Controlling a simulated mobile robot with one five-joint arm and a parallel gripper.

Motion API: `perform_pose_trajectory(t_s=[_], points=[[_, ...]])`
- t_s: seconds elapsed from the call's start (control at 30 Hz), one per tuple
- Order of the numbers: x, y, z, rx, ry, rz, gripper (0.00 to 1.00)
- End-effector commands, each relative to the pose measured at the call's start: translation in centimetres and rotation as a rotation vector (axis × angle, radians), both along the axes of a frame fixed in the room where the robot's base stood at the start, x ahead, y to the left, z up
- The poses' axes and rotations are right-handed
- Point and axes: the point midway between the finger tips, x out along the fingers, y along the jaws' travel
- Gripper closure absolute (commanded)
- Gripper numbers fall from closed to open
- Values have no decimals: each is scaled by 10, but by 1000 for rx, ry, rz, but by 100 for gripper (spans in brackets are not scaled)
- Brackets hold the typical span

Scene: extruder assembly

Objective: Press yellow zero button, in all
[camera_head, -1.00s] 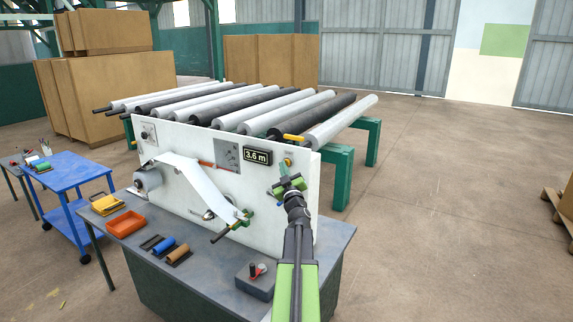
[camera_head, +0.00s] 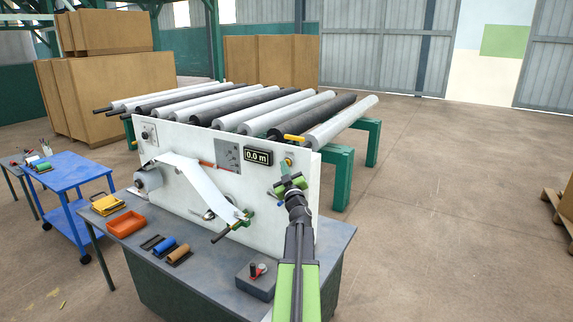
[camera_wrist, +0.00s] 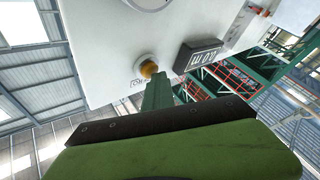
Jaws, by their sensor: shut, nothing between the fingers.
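The yellow zero button (camera_head: 288,162) is on the upper right of the white machine panel (camera_head: 180,200). The display (camera_head: 257,157) to its left reads 0.0 m. My gripper (camera_head: 287,172) is shut, with its tip right at the button. In the wrist view the round yellow button (camera_wrist: 149,69) shows just beyond the end of my shut green fingers (camera_wrist: 158,90). They look to be touching or nearly touching it; I cannot tell which. The display (camera_wrist: 203,58) appears there tilted beside the button.
Rollers (camera_head: 240,108) lie behind the panel. The grey table (camera_head: 150,240) in front carries an orange bin (camera_head: 126,223), blue and brown rolls, and a grey box (camera_head: 255,281) with a red knob near my arm. A blue cart (camera_head: 70,180) stands left.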

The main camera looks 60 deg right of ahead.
Motion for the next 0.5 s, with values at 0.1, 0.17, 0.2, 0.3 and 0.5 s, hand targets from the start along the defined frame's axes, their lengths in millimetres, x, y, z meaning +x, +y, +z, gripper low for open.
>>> perform_pose_trajectory(t_s=[0.1,0.17,0.2,0.3,0.5], points=[[-2,-4,-1,5,0,-7,100],[-3,-4,-1,6,1,-7,100],[-3,-3,-1,6,0,-8,100],[-3,0,-2,6,1,-9,100],[-4,12,-4,6,1,-7,100]])
